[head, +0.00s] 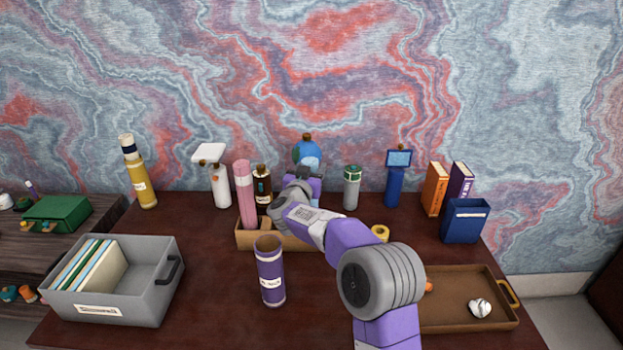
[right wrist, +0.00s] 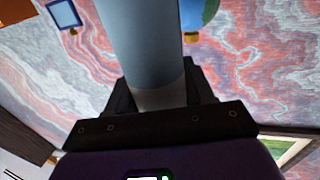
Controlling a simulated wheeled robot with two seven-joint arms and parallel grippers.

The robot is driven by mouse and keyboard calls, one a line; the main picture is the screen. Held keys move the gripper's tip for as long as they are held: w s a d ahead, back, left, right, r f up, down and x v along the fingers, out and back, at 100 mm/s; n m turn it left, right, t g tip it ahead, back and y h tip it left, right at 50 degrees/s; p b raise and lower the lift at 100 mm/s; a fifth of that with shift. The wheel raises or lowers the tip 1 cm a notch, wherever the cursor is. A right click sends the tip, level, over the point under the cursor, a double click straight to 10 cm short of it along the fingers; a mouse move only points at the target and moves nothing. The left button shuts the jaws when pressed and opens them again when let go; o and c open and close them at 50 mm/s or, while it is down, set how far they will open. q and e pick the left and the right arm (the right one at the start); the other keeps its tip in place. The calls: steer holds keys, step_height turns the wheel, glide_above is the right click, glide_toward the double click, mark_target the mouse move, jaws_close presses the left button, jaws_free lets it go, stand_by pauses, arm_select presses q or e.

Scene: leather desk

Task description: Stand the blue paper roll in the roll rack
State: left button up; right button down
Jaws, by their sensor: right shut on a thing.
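The blue paper roll (right wrist: 143,45) shows in the right wrist view as a pale blue cylinder between the fingers of my right gripper (right wrist: 165,95). The gripper is shut on it. In the head view my right gripper (head: 302,183) is over the right part of the tan roll rack (head: 290,242), and my arm covers much of that area. I cannot make out the roll clearly there, nor whether it touches the rack. A pink roll (head: 244,192) stands in the rack's left part. My left gripper is not in view.
A purple roll (head: 270,275) stands on the desk in front of the rack. A grey bin (head: 150,300) with folders is at left, a brown tray (head: 450,310) at right. Bottles, a blue round object (head: 307,153) and books (head: 436,190) line the back.

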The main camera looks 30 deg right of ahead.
steer(key=shift+f, duration=0.35)
steer(key=shift+c, duration=2.1)
jaws_free()
steer(key=p+v, duration=0.1)
steer(key=v, duration=0.6)
steer(key=shift+s+a, duration=0.15)
steer(key=shift+a, duration=0.05)
